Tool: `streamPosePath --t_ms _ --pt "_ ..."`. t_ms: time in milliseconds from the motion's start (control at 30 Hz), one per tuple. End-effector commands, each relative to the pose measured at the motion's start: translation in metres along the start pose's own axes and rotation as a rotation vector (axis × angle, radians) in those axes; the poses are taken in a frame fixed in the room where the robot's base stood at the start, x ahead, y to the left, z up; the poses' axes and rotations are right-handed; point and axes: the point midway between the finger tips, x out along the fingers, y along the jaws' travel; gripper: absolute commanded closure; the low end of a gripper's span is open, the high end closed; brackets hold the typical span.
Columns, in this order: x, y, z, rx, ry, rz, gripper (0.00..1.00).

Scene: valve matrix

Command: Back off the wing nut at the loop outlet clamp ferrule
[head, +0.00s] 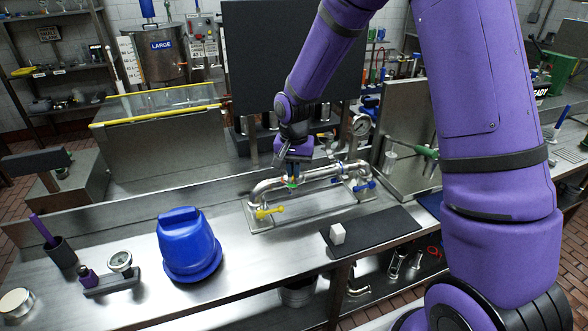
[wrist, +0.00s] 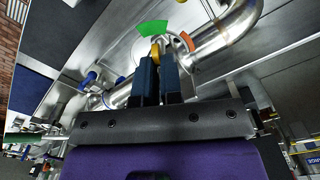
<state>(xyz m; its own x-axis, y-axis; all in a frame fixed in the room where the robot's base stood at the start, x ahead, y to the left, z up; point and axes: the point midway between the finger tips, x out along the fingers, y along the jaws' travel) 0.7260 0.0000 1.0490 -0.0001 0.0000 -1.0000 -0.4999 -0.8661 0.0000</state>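The pipe loop (head: 300,180) is a shiny steel tube on a flat plate on the bench. My gripper (head: 292,184) points down at the loop's left part. In the wrist view, the two dark blue fingers of my gripper (wrist: 158,62) are close together, with the gold wing nut (wrist: 156,48) between their tips. The fingers look shut on it, though they hide most of it. A green arc (wrist: 152,28) and an orange arc (wrist: 187,41) lie beside the wing nut. The clamp ferrule itself is largely hidden.
A yellow valve handle (head: 265,212) is at the loop's left end and a blue handle (head: 366,186) at its right. A pressure gauge (head: 360,125) stands behind. A blue container (head: 187,245) stands left.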

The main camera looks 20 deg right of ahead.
Motion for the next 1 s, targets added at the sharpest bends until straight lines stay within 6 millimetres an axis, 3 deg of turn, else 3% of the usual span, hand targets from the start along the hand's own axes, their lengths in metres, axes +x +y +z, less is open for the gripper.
streamPosePath --t_ms 467,1000 --pt "-0.0003 -0.0001 -0.0002 -0.118 0.001 0.000 1.00" --pt "-0.0003 0.0001 -0.0005 -0.603 0.001 0.000 1.00"
